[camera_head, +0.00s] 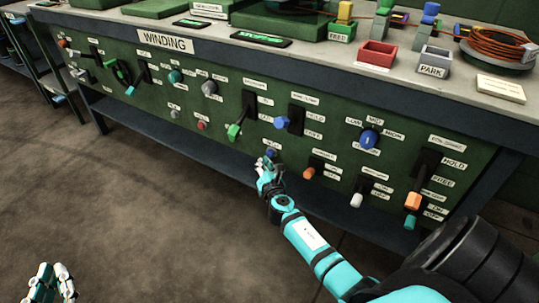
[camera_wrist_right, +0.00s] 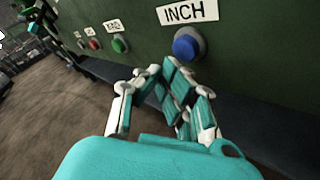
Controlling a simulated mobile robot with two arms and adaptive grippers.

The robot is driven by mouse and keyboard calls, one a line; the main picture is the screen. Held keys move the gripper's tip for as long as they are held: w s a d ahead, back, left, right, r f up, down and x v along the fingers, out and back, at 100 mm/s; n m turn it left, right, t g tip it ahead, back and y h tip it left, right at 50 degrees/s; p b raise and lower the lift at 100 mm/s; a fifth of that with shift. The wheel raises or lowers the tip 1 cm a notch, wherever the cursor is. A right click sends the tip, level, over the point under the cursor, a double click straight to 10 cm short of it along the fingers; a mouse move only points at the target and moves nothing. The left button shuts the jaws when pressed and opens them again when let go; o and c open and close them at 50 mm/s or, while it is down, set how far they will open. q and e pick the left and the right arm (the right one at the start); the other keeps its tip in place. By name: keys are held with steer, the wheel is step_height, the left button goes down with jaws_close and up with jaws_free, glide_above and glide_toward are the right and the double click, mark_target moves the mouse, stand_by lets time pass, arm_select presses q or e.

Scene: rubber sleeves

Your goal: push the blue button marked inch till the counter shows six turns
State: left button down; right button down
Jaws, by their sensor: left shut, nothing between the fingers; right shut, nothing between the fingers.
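The blue button (camera_wrist_right: 186,46) sits in a grey ring on the green panel, under a white label reading INCH (camera_wrist_right: 188,12). In the head view the button (camera_head: 271,152) shows small, just above my right gripper (camera_head: 266,166). My right gripper (camera_wrist_right: 160,72) is shut and empty, its fingertips below and to the left of the button in the wrist view; I see a gap in the picture and no clear contact. My left gripper (camera_head: 52,280) is shut and empty, low at the left over the floor. Dark displays with green figures, one here (camera_head: 260,39), lie on the bench top, too small to read.
The panel (camera_head: 150,75) marked WINDING carries several other knobs and levers, including a green lever (camera_head: 234,131) and a blue knob (camera_head: 368,139). A green button (camera_wrist_right: 120,44) is left of the blue one. A red bin (camera_head: 377,54) stands on top. The floor in front is clear.

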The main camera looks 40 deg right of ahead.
steer(key=shift+d, duration=0.1)
stand_by(0.5)
arm_select(q)
steer(key=shift+r, duration=0.2)
arm_select(e)
steer(key=shift+w+d, duration=0.15)
steer(key=shift+d, duration=0.15)
arm_select(q)
steer(key=shift+r+t, duration=0.3)
arm_select(e)
steer(key=shift+w+d, duration=0.15)
steer(key=shift+d, duration=0.2)
steer(key=shift+a, duration=0.1)
stand_by(0.3)
arm_select(q)
steer(key=shift+f, duration=0.45)
arm_select(e)
steer(key=shift+s+a, duration=0.35)
steer(key=shift+a, duration=0.3)
steer(key=shift+a, duration=0.1)
